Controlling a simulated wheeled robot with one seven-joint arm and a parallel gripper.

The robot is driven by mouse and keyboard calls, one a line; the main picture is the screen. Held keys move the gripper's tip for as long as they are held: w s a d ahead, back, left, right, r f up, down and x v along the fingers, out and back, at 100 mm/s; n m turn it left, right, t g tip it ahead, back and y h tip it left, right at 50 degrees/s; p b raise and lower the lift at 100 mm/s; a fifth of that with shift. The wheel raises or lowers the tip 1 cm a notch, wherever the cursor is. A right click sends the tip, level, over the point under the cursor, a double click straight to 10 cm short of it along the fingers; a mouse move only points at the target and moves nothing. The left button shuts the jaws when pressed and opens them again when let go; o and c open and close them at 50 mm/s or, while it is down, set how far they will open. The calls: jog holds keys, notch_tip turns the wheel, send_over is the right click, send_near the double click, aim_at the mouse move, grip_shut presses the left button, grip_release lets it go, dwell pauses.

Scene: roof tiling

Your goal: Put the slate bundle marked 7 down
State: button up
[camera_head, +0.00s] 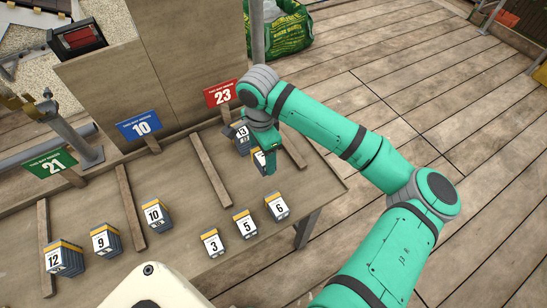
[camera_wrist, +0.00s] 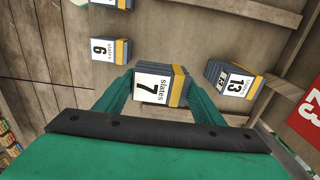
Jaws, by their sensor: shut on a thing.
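The slate bundle marked 7 (camera_wrist: 150,86) has a white label with a yellow band and sits between the fingers of my gripper (camera_wrist: 160,90) in the wrist view. My gripper (camera_head: 268,162) is shut on it. In the head view the bundle (camera_head: 258,159) is mostly hidden behind the green gripper, just in front of the bundle marked 13 (camera_head: 242,133). In the wrist view the 13 bundle (camera_wrist: 236,86) stands to the right, apart from bundle 7. I cannot tell whether bundle 7 touches the table.
Bundles 3 (camera_head: 214,244), 5 (camera_head: 246,224) and 6 (camera_head: 277,206) line the front; 10 (camera_head: 156,216), 9 (camera_head: 104,241) and 12 (camera_head: 62,259) stand left.

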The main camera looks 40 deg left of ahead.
jog(key=w+f, duration=0.4)
jog(key=w+a+f, duration=0.1)
jog(key=w+f, duration=0.1)
jog(key=shift+w+f, duration=0.2)
jog(key=shift+f, duration=1.6)
jog(key=shift+f, duration=0.15)
jog(key=o, duration=1.3)
notch_tip(320, 180, up, 12)
jog(key=shift+r, duration=0.15)
